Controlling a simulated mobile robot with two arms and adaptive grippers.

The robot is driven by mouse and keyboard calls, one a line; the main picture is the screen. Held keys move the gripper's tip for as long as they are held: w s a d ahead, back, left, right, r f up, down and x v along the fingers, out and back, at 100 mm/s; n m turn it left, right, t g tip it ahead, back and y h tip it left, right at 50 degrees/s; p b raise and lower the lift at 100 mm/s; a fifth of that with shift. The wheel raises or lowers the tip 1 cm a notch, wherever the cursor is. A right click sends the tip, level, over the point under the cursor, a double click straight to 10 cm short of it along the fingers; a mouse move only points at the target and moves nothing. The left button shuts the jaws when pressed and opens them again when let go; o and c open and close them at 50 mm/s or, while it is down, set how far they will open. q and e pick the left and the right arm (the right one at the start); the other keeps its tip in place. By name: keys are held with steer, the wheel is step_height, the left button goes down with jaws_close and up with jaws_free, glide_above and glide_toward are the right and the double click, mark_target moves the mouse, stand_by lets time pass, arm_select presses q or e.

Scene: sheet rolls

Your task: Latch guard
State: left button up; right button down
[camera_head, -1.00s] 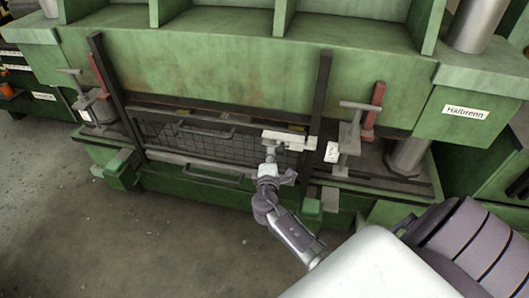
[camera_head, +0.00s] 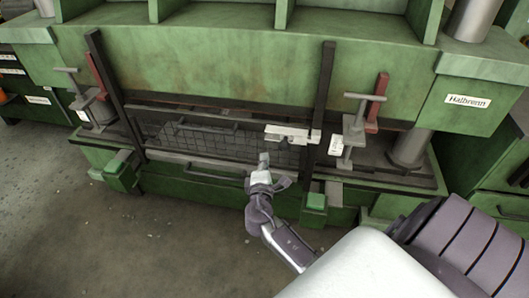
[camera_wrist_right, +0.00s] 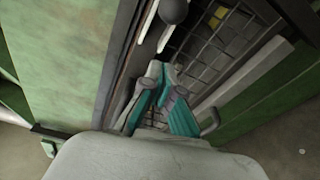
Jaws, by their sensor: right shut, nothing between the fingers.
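The guard (camera_head: 200,142) is a dark wire-mesh panel. It stands upright between two dark posts at the front of the green press. A pale latch bar (camera_head: 290,132) lies level across the guard's upper right, with its right end at the right post (camera_head: 322,100). In the wrist view, the mesh (camera_wrist_right: 205,50) lies beyond the fingers, and a dark round knob (camera_wrist_right: 174,10) is at the top. My right gripper (camera_head: 264,160) is shut and empty, just below the latch bar and in front of the mesh. Its teal-padded fingers show in the wrist view (camera_wrist_right: 168,80). My left gripper is out of view.
Clamps with T-handles stand on both sides, the right one (camera_head: 350,130) near the right post. Green blocks (camera_head: 316,202) jut out at the front below. A dark handle (camera_head: 205,128) crosses the guard's top. The floor (camera_head: 90,240) in front is clear.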

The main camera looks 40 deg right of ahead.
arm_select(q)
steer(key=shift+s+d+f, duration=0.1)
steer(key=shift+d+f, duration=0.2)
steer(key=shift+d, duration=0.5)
arm_select(e)
steer(key=v, duration=0.4)
steer(key=shift+w+a, duration=0.15)
steer(key=shift+w, duration=0.05)
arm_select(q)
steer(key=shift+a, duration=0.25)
arm_select(e)
steer(key=shift+f, duration=0.1)
